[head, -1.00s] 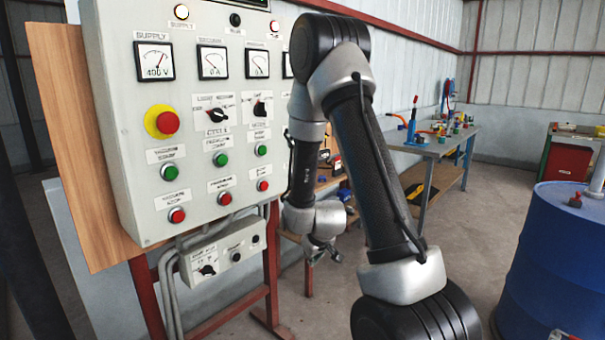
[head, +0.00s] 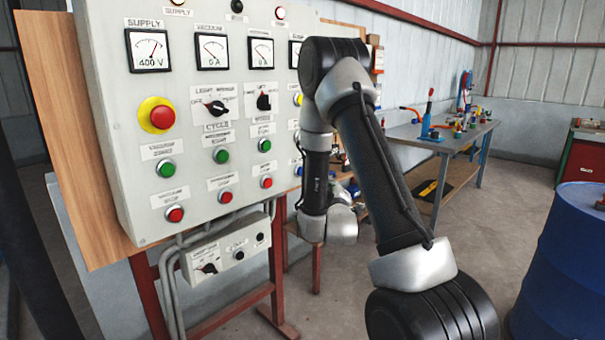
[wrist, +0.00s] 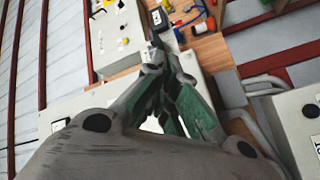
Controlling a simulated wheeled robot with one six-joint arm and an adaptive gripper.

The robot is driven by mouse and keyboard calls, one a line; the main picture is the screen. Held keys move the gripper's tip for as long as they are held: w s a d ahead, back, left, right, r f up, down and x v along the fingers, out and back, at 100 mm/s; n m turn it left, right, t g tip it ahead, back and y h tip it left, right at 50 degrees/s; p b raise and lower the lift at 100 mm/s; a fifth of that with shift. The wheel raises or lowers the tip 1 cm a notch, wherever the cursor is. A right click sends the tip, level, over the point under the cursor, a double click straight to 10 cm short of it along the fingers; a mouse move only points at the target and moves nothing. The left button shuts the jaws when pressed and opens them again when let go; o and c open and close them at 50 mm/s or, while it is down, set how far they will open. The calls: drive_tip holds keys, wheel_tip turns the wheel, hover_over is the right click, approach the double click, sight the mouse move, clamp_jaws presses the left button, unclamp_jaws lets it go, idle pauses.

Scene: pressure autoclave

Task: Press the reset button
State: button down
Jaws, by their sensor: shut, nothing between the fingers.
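The grey control panel (head: 125,95) fills the left of the head view. It has red and green push buttons, dials and a red mushroom button on yellow (head: 162,117). A small control box (head: 222,265) hangs below it, with a rotary switch (head: 208,268) and a black round button (head: 238,255). A pale box with a black round button (wrist: 311,110) shows at the wrist view's right edge.
A workbench (head: 440,140) with tools stands behind, right of my arm. A blue drum (head: 565,260) stands at the right. Red frame legs (head: 279,270) and grey conduits (head: 170,295) are under the panel. Open floor lies between drum and panel.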

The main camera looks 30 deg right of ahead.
drive_tip(key=w+a, duration=0.3)
drive_tip(key=w, duration=0.5)
drive_tip(key=shift+w, duration=0.15)
idle(1.5)
drive_tip(key=shift+w+a, duration=0.15)
drive_tip(key=shift+w, duration=0.2)
drive_tip(key=shift+w+a, duration=0.2)
drive_tip(key=shift+w, duration=0.25)
idle(0.7)
drive_tip(key=shift+s+d, duration=0.3)
drive_tip(key=shift+s, duration=0.5)
